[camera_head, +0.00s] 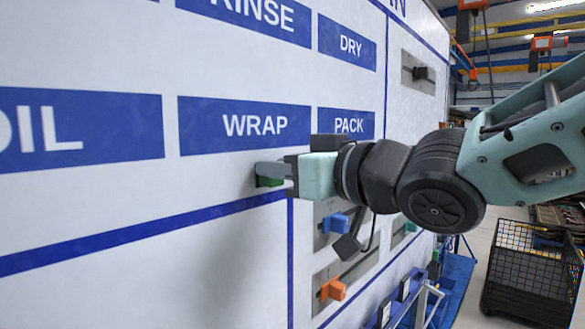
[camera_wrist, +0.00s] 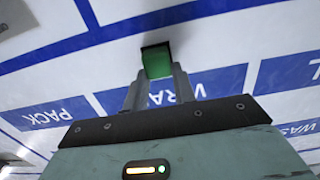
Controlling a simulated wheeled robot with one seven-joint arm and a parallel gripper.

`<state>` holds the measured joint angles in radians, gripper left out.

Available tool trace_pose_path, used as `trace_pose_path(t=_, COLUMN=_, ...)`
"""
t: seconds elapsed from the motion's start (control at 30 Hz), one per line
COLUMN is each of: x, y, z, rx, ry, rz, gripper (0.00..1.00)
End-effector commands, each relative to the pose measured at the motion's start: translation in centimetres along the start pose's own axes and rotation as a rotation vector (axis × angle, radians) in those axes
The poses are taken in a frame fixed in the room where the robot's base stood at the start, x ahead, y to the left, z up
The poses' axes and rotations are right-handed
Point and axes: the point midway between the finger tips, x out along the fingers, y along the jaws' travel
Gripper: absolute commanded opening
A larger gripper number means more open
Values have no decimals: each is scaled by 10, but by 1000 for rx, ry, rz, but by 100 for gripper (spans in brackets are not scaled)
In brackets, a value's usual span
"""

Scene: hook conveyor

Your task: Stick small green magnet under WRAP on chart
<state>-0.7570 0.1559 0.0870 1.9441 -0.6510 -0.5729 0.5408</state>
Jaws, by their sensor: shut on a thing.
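The small green magnet (camera_head: 269,182) is between the fingers of my gripper (camera_head: 268,171), at the white chart (camera_head: 120,195) just below the blue WRAP label (camera_head: 245,124). In the wrist view the green magnet (camera_wrist: 157,60) shows at the tips of the shut gripper fingers (camera_wrist: 156,78), and the WRAP label (camera_wrist: 170,90) is partly hidden behind the fingers. The magnet looks very near or against the chart face; I cannot tell whether it touches.
A blue line (camera_head: 150,233) runs below the magnet. A blue magnet (camera_head: 336,222) and an orange magnet (camera_head: 333,289) sit on strips to the lower right. The PACK label (camera_head: 346,122) is partly behind my gripper. A black wire crate (camera_head: 530,270) stands on the floor at right.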

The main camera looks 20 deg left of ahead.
Motion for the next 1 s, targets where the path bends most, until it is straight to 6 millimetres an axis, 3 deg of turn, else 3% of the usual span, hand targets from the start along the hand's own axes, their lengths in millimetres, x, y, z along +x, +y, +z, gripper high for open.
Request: trace_pose_path(t=1.0, x=6, y=0, z=-1, rx=-1, ry=0, rz=1, gripper=8)
